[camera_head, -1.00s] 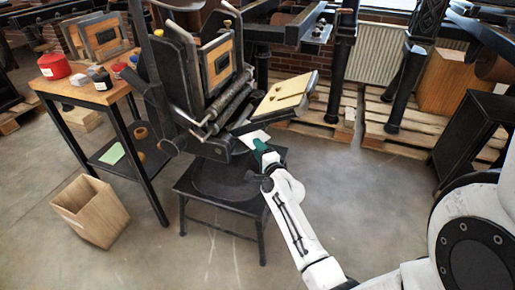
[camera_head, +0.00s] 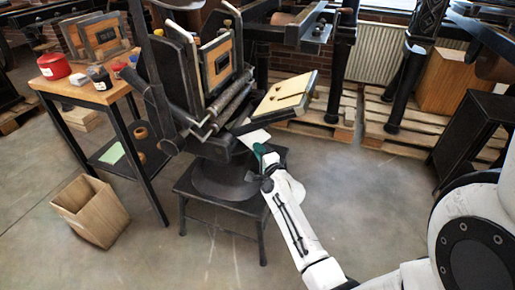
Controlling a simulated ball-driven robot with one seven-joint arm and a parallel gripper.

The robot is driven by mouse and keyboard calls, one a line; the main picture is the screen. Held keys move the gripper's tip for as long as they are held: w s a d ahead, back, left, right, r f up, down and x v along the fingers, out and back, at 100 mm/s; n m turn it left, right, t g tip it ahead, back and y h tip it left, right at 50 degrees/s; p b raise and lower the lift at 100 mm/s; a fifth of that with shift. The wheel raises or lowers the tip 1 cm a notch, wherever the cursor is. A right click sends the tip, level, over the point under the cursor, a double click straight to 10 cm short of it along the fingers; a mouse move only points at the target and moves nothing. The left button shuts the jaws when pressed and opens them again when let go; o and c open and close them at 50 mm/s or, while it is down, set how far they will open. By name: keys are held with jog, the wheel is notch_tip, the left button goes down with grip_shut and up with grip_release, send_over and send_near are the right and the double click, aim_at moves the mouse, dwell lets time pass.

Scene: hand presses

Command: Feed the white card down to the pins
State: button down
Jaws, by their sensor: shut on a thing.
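My gripper (camera_head: 263,153), with teal-green fingers, is shut on the white card (camera_head: 254,138). The card sticks out from the fingertips toward the upper left, tilted, just in front of the lower part of the black hand press (camera_head: 190,75). The card is close to the press's lower edge; I cannot tell whether they touch. The pins are too small to make out. The press stands open, with a wooden-backed frame (camera_head: 222,62) upright in it and rollers below that frame.
A black stool (camera_head: 225,185) stands under my gripper. A slanted wooden board (camera_head: 282,95) with cream sheets is just right of the card. The floor at front is clear.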

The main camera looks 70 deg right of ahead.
jog(key=shift+w+d+r, duration=0.1)
jog(key=shift+r, duration=0.4)
notch_tip(320, 180, up, 3)
jog(key=p, duration=0.2)
jog(key=shift+w+f+p, duration=0.1)
jog(key=shift+f+p, duration=0.05)
jog(key=shift+p, duration=0.15)
jog(key=s+a+r+p, duration=0.1)
jog(key=s+a+r, duration=0.3)
jog(key=s+a, duration=0.5)
jog(key=shift+s+a+r+p, duration=0.15)
jog(key=shift+s+p, duration=0.25)
jog(key=shift+s, duration=0.6)
